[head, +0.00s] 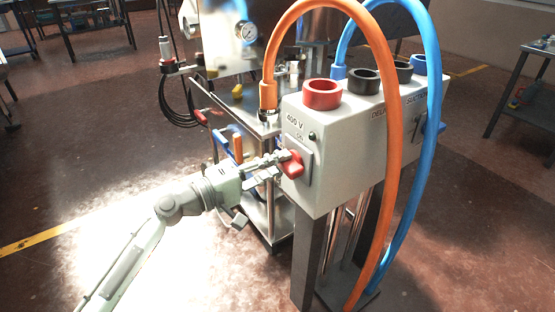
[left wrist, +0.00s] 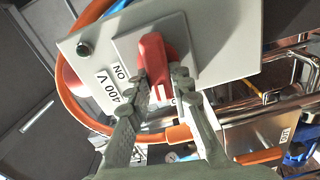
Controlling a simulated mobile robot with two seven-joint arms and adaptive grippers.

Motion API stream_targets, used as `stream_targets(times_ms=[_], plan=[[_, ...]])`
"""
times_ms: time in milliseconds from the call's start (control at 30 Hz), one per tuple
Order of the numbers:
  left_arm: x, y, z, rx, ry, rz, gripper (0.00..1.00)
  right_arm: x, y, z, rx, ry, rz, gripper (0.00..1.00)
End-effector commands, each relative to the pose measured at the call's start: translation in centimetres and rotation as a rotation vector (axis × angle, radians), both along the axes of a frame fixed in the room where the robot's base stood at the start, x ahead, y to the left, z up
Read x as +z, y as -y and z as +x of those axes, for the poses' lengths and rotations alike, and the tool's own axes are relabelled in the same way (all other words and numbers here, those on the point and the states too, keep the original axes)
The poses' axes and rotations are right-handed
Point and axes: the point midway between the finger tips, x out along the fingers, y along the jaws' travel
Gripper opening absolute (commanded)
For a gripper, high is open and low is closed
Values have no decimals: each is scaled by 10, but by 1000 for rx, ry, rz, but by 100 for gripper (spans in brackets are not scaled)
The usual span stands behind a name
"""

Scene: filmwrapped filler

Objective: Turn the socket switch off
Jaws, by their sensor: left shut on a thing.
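The red socket switch (head: 292,164) sits on a grey plate on the left face of a grey box (head: 334,172), under a "400 V" label and beside an "ON" mark. In the left wrist view the red switch handle (left wrist: 154,62) stands between the fingers, near the "ON" label (left wrist: 119,72). My left gripper (head: 284,160) reaches the switch from the left and is shut on its handle; its two fingers also show in the left wrist view (left wrist: 160,92). My right gripper is in neither view.
An orange hose (head: 386,120) and a blue hose (head: 434,100) arch over the box and hang down its front right. Red and black ring sockets (head: 321,94) top the box. A metal machine with a gauge (head: 246,32) stands behind.

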Motion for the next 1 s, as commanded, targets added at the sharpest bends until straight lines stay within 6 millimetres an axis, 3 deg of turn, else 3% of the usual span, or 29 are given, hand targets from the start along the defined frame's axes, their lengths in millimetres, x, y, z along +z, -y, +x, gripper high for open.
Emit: stream_targets(times_ms=[333,833,867,1000], plan=[[-1,-1,0,0,-98,-70,0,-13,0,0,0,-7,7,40],[-2,0,0,0,-112,-81,0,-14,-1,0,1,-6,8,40],[-2,0,0,0,-112,-81,23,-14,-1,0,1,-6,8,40],[-2,0,0,0,-111,-79,40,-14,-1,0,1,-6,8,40]])
